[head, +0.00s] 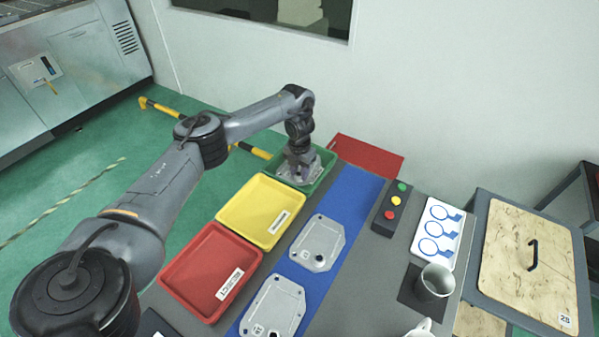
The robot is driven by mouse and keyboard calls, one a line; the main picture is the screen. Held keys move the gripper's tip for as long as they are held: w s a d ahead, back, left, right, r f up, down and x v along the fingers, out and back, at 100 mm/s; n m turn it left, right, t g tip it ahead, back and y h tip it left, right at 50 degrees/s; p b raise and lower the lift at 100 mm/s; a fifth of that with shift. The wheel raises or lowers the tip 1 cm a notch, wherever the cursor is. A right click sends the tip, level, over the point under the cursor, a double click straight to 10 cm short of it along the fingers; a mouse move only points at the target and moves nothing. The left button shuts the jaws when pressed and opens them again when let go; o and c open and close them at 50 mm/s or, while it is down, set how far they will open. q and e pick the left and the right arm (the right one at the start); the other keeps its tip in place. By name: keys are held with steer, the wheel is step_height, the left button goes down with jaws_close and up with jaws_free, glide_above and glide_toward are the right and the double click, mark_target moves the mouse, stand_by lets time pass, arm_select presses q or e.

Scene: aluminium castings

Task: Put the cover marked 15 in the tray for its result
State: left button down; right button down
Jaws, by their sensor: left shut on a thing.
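My left gripper (299,163) is at the green tray (327,166), shut on a grey metal cover (297,178). The cover is in or just over the tray; I cannot tell whether it touches the bottom, and its mark is hidden. Two more grey covers lie on the blue strip: one in the middle (317,243) and one nearer the front (274,306). Their small labels are too small to read surely. The yellow tray (255,207) and the red tray (205,270) look empty, each with a white label. My right gripper is out of view.
A button box (391,207) with green, red and yellow buttons stands right of the blue strip (357,188). A white card with blue symbols (437,233) and a grey cup (433,282) are further right. A red panel (368,157) lies behind. A wooden board with a handle (510,255) is far right.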

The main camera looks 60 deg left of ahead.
arm_select(q)
steer(key=c, duration=0.8)
jaws_free()
step_height(320, 180, up, 12)
steer(key=p, duration=0.7)
steer(key=shift+p, duration=0.4)
steer(key=shift+r, duration=0.15)
